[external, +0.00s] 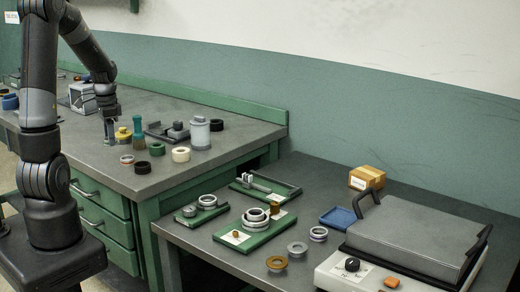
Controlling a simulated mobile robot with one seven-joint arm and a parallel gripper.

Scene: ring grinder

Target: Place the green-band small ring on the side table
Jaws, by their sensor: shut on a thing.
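My gripper (109,138) points down over the left workbench, just left of a yellow-topped container. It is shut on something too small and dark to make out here. I cannot pick out the green-band small ring for certain. A dark green ring (157,149) lies on the workbench, but no separate band shows on it. A small pale ring with a reddish band (127,159) lies near the bench's front edge. The lower table at the right (205,240), which seems to be the side table, holds several rings, including one with a purple band (318,234).
Near my gripper stand the yellow-topped container (123,136), a teal-handled brush (139,131) and a grey canister (200,133). A black ring (141,167) and cream ring (180,154) lie in front. The lower table carries green fixtures (262,235), a blue tray (338,217) and a large lidded machine (410,240).

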